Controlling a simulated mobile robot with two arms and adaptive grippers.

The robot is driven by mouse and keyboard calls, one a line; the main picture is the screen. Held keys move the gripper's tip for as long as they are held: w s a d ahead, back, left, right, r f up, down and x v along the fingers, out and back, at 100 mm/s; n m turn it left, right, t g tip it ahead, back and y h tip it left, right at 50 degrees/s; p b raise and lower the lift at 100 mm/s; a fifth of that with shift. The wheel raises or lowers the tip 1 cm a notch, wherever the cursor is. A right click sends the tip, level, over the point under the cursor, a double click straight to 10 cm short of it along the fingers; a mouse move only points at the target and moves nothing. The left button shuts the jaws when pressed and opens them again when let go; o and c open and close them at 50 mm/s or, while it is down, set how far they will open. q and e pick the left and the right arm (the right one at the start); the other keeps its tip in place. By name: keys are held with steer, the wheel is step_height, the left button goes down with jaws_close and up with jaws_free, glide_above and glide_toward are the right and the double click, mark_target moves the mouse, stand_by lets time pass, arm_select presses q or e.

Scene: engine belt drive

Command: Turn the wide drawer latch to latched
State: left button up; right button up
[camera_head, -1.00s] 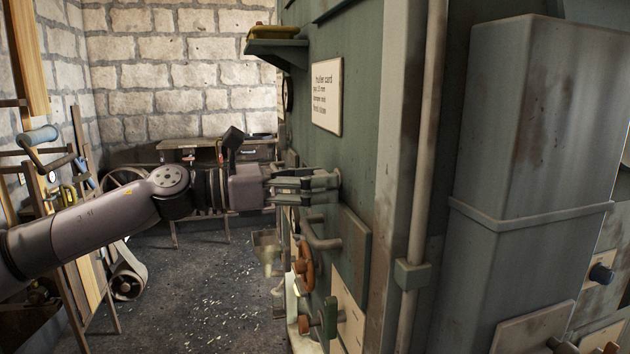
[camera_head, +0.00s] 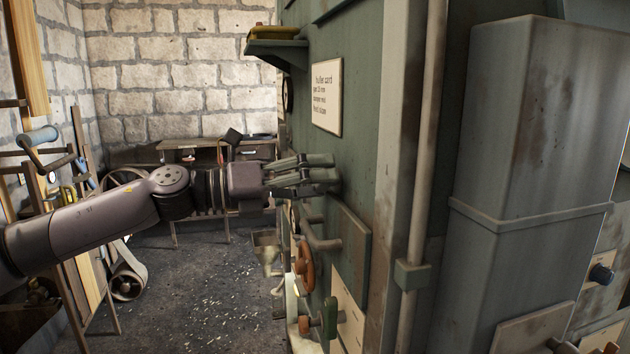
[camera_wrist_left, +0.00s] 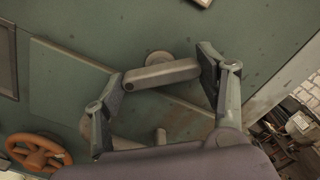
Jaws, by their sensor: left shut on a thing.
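The latch (camera_wrist_left: 160,73) is a grey bar with a round boss behind it on the green machine wall. In the left wrist view it lies nearly level, slightly tilted, between the fingers of my left gripper (camera_wrist_left: 160,88), one finger at each end. In the head view my left gripper (camera_head: 325,175) reaches the wall from the left, and its fingers cover most of the latch. Below it is a green drawer front (camera_head: 352,245) with a grey bar handle (camera_head: 320,238); that front also shows in the left wrist view (camera_wrist_left: 68,85). My right gripper is not in view.
Below the drawer are an orange-brown handwheel (camera_head: 306,268) and a green handle (camera_head: 331,318). A lettered card (camera_head: 327,97) and a small shelf (camera_head: 275,47) are on the wall above. A vertical pipe (camera_head: 424,150) stands to the right. The floor (camera_head: 205,300) at left is partly clear.

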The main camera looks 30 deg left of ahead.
arm_select(q)
steer(key=shift+n+p, duration=0.75)
steer(key=shift+n, duration=4.15)
steer(key=o, duration=1.2)
steer(key=shift+c, duration=0.2)
steer(key=v, duration=1.2)
